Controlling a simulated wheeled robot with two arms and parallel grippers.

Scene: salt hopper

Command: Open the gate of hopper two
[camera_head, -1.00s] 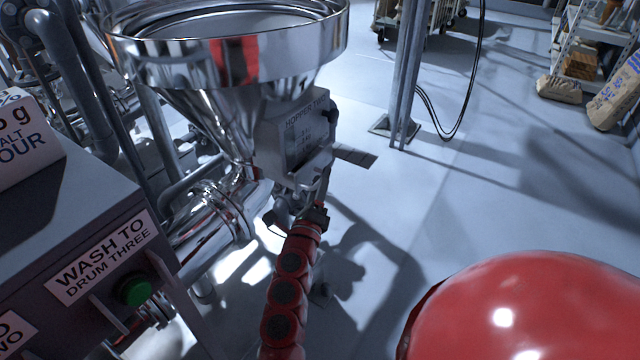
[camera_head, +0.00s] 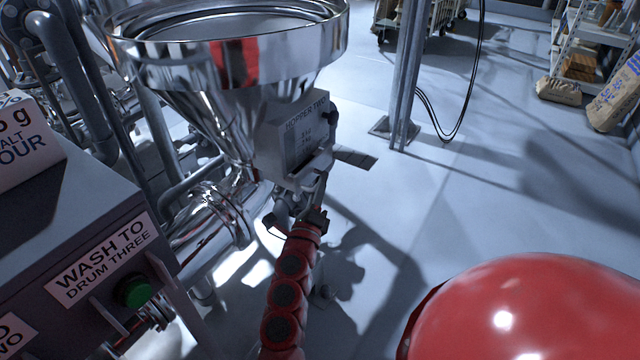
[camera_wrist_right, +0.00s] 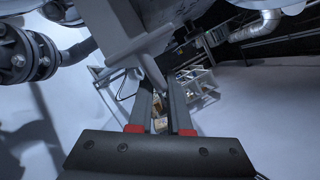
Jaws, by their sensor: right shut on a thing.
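Hopper two is a shiny steel funnel (camera_head: 215,95) at the upper left of the head view, with a grey box (camera_head: 300,135) lettered "HOPPER TWO" on its side. My right gripper (camera_head: 308,200) is just below the box, at the end of my red arm. In the right wrist view, the two fingers of my right gripper (camera_wrist_right: 160,95) are shut on a slim grey gate handle (camera_wrist_right: 151,68), which hangs below a grey bracket. The arm and box hide much of the grip in the head view. The gate itself cannot be made out. My left gripper is not in view.
A dark control box with a "WASH TO DRUM THREE" label (camera_head: 101,258) and green button (camera_head: 134,292) stands at the lower left. A steel pipe (camera_head: 215,215) runs below the funnel. A post (camera_head: 403,80) stands behind. The floor right of the hopper is mostly clear.

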